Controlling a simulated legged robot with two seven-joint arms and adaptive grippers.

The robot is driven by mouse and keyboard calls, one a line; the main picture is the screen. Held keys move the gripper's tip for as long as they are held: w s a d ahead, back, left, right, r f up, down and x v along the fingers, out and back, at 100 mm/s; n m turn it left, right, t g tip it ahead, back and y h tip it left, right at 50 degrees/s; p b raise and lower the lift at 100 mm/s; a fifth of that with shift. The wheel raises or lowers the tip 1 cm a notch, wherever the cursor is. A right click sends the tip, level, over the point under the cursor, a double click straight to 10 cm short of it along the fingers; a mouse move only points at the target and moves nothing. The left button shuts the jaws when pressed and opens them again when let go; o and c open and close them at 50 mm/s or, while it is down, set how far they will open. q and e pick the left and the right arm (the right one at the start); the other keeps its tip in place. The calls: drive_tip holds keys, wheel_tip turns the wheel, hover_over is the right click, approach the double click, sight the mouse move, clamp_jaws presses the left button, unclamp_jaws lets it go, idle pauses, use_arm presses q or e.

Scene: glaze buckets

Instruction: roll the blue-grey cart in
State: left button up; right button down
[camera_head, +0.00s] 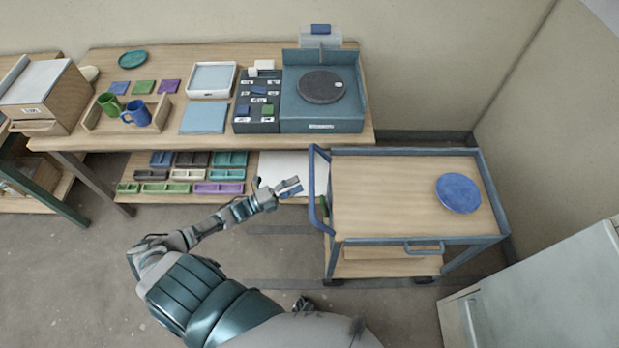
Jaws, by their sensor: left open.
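The blue-grey cart (385,200) stands right of centre, with a wooden top and a lower shelf. Its blue push handle (313,190) rises at its left end. A round blue plate (458,193) lies on the right part of the cart's top. My left gripper (291,187) is open and empty, just left of the cart's handle, with a small gap apparent between them. I cannot tell its exact height against the handle.
A wooden workbench (60,143) runs behind, with mugs, trays and a turntable unit (322,112). Its lower shelf holds several coloured trays. A pale cabinet (540,290) stands at the front right. Walls close the back and right. Floor is clear left of the cart.

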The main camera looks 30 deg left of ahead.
sight(311, 179)
use_arm(q)
drive_tip(key=x, duration=0.6)
drive_tip(key=shift+d+r, duration=0.1)
drive_tip(key=shift+d, duration=0.3)
drive_tip(key=shift+a, duration=0.15)
drive_tip(key=shift+a, duration=0.1)
drive_tip(key=shift+c, duration=1.4)
drive_tip(key=shift+s, duration=0.1)
clamp_jaws()
